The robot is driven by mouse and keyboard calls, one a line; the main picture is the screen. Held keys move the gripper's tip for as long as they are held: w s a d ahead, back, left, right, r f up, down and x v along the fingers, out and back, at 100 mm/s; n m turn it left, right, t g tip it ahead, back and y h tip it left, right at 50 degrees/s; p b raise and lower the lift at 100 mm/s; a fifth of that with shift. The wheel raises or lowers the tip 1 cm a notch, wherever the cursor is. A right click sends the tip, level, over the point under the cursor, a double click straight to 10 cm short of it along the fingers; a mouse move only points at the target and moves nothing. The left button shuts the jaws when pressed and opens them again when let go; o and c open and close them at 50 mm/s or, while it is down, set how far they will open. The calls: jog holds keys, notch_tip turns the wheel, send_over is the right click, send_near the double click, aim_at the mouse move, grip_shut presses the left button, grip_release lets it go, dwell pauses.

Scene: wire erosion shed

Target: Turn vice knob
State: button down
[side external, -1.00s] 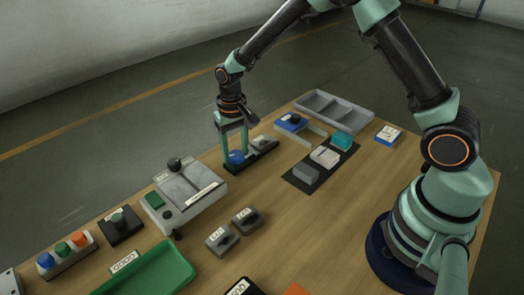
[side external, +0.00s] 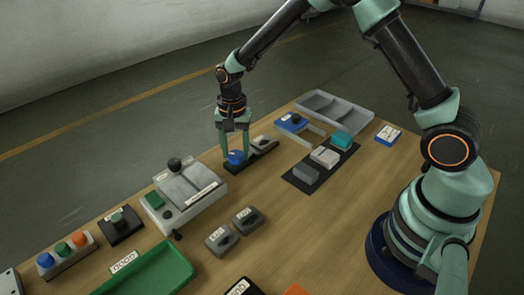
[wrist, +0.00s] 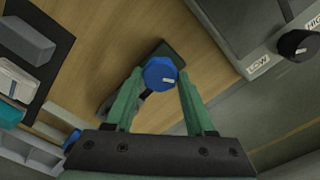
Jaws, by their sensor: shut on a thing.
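The vice knob (side external: 236,157) is a round blue knob at the left end of a small dark vice (side external: 259,155). In the wrist view the blue knob (wrist: 159,72) sits between the fingertips and shows a white mark on its face. My gripper (side external: 235,154) points down and is shut on the knob from both sides. In the wrist view my gripper (wrist: 160,80) has its green fingers converging on the knob. The fingers hide part of the vice.
A grey machine with a black knob (side external: 174,164) stands left of the vice. A blue-topped fixture (side external: 291,122) and a dark mat with blocks (side external: 306,182) lie to the right. Bare wood (side external: 265,195) lies in front.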

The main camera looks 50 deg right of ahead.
aim_at(236, 154)
dwell(0.4)
jog(key=shift+c, duration=1.3)
grip_release()
jog(key=shift+r, duration=0.1)
notch_tip(236, 154, up, 12)
